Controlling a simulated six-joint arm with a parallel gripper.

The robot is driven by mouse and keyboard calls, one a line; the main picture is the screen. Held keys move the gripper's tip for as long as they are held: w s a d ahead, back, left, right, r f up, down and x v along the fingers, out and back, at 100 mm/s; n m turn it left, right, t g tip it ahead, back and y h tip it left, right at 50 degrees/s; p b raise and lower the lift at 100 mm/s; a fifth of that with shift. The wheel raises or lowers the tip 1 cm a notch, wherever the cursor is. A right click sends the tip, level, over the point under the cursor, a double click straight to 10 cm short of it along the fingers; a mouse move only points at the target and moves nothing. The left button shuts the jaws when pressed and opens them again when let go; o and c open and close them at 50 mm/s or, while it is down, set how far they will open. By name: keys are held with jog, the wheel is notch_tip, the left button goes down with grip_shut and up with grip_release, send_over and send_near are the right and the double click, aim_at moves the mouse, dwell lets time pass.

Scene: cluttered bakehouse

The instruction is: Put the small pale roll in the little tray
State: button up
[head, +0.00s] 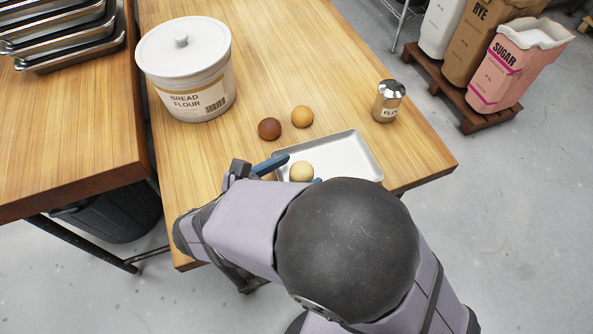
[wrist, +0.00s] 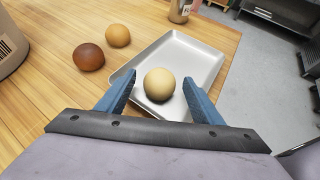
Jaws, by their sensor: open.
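The small pale roll (head: 301,171) is in the little tray (head: 345,152), at the tray's near end. In the wrist view the pale roll (wrist: 159,84) lies on the floor of the silver tray (wrist: 192,52), between the blue fingers of my gripper (wrist: 161,98). The fingers are spread, with a gap on each side of the roll. In the head view my gripper (head: 294,170) is partly hidden by my arm, which also covers the tray's near edge. I cannot tell how the roll's underside rests.
A dark brown roll (head: 269,128) and a golden roll (head: 302,116) lie on the wooden table (head: 285,60) beyond the tray. A bread flour tub (head: 187,75) stands at the left. A flour shaker (head: 387,102) stands near the right edge. Bare table lies behind the rolls.

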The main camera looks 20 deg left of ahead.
jog(key=b+v, duration=0.1)
jog(key=v, duration=1)
jog(key=shift+s, duration=0.15)
jog(key=w+d+m+g+h, duration=0.1)
jog(key=w+d, duration=0.1)
jog(key=w+d+m+g+p, duration=0.1)
jog(key=w+d+m, duration=0.1)
jog(key=d, duration=0.1)
jog(key=w+d+f+m+g+h, duration=0.1)
jog(key=w+d+m, duration=0.1)
jog(key=shift+w+d+f+g+h+p, duration=0.15)
jog(key=shift+w+d+g+h+p, duration=0.15)
jog(key=shift+w+d+g+p, duration=0.1)
jog(key=w+d+f+m+g+y+p, duration=0.1)
jog(key=d+m+g+y+p, duration=0.5)
jog(key=d+m, duration=1.9)
jog(key=w+m+g, duration=0.1)
jog(key=m+g, duration=0.1)
jog(key=shift+d+f+m+p, duration=0.3)
jog(key=shift+d+f+p, duration=0.1)
